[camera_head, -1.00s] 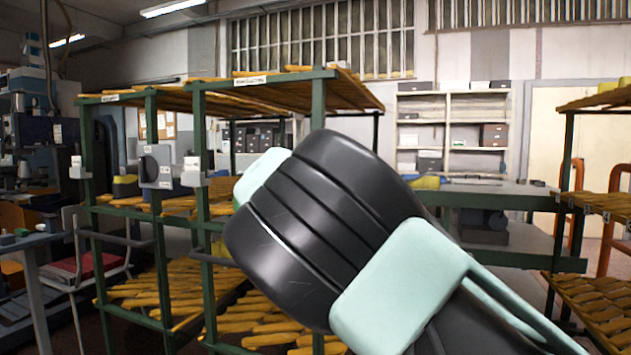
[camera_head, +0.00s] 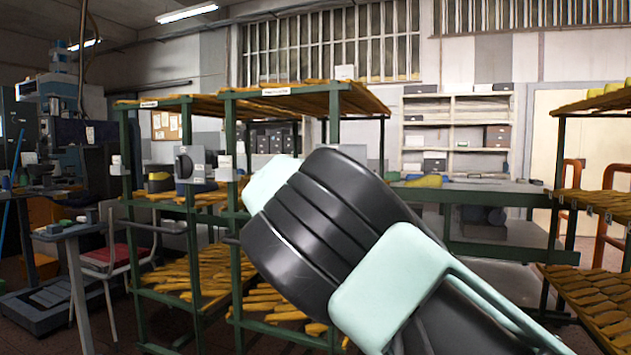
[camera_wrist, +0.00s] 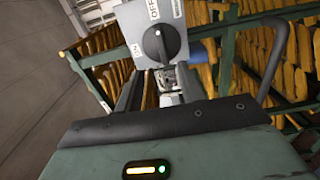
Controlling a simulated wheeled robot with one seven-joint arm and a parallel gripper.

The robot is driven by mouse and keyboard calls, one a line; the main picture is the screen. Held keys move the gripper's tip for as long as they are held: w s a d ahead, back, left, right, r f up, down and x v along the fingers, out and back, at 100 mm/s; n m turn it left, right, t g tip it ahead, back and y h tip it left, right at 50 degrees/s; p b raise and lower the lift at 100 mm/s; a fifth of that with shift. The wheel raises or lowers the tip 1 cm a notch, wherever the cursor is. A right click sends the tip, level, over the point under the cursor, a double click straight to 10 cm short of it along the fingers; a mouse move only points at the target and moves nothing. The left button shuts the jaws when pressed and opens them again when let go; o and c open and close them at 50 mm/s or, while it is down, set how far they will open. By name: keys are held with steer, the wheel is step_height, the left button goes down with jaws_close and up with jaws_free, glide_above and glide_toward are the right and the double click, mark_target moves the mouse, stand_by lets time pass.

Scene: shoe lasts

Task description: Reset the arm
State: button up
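My arm, black with pale mint panels, crosses the middle and lower right of the head view; my gripper is not visible there. In the wrist view my gripper (camera_wrist: 162,95) points toward a grey switch box with a black rotary knob (camera_wrist: 158,42). Its two dark fingers stand apart, with a small metal fitting seen in the gap. I cannot tell how far the fitting is from the fingers, but nothing appears gripped. The switch box (camera_head: 192,166) also shows in the head view, on the green rack's front, left of my arm.
The green rack (camera_head: 230,150) holding yellow shoe lasts stands close beyond my arm. Another rack (camera_head: 590,250) is at the right edge. A chair (camera_head: 108,258) and a small table (camera_head: 68,230) stand at the left. A workbench (camera_head: 480,187) lies behind my arm.

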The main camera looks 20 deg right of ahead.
steer(key=s+d+f+m+g+y, duration=0.1)
steer(key=s+d+f+m+g, duration=0.15)
steer(key=f, duration=0.35)
steer(key=s+d+f+m+g+y, duration=0.1)
steer(key=s+d+f+g, duration=0.2)
steer(key=f, duration=0.4)
steer(key=s+a+f+g+y, duration=0.25)
steer(key=s+a+f, duration=0.2)
steer(key=s, duration=0.45)
steer(key=s+a+f+g+y, duration=0.2)
steer(key=s+a+f+y, duration=0.3)
steer(key=s, duration=0.5)
steer(key=s+a+f+g+y, duration=0.1)
steer(key=s+a+f+g, duration=0.1)
steer(key=s, duration=1.3)
steer(key=s+a+f+g+y, duration=0.1)
steer(key=s+a+g, duration=0.15)
steer(key=s, duration=1.25)
step_height(320, 180, up, 16)
steer(key=p, duration=1.6)
steer(key=shift+n+p, duration=0.35)
